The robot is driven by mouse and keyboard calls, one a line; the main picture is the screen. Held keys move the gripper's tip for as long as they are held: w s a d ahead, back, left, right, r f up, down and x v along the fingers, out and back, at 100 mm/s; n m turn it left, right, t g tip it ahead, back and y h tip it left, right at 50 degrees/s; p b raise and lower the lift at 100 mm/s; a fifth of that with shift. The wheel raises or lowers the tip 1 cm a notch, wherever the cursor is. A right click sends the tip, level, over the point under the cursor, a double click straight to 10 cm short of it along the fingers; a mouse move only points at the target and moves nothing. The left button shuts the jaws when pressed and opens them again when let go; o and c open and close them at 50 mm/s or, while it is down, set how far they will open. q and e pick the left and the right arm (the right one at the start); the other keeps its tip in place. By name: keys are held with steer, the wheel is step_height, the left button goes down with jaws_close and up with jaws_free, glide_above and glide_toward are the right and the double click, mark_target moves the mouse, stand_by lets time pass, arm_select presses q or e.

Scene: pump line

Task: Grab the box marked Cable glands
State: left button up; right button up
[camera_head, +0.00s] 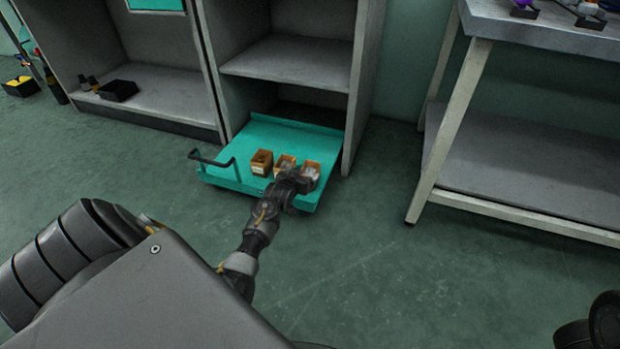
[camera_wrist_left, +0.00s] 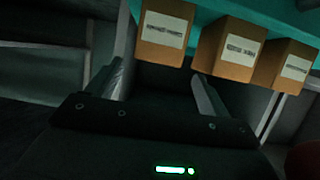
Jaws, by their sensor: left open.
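Three small brown open-topped boxes stand in a row on a teal pull-out shelf (camera_head: 222,177): a left one (camera_head: 262,163), a middle one (camera_head: 285,161) and a right one (camera_head: 310,167). In the left wrist view, boxes with white labels show at the left (camera_wrist_left: 165,32), middle (camera_wrist_left: 232,48) and right (camera_wrist_left: 287,65). The print is too blurred to tell which is marked Cable glands. My left gripper (camera_head: 295,178) is open and empty at the near side of the middle and right boxes, partly covering them. Its fingers also show in the wrist view (camera_wrist_left: 158,68). My right gripper is not seen.
The shelf juts from a grey cabinet (camera_head: 290,62) and has a dark handle (camera_head: 210,160) at its left. A black bin (camera_head: 119,90) sits on a low shelf at left. A workbench (camera_head: 540,32) stands at right. The floor between is clear.

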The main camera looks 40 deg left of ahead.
mark_target(309, 169)
arm_select(q)
steer(key=shift+d+b+x, duration=0.15)
steer(key=shift+b+x, duration=1.05)
steer(key=shift+b, duration=0.05)
steer(key=shift+d+b+x, duration=0.1)
steer(key=shift+b+x, duration=1.05)
steer(key=shift+b, duration=0.05)
steer(key=shift+w, duration=0.3)
steer(key=c, duration=1.2)
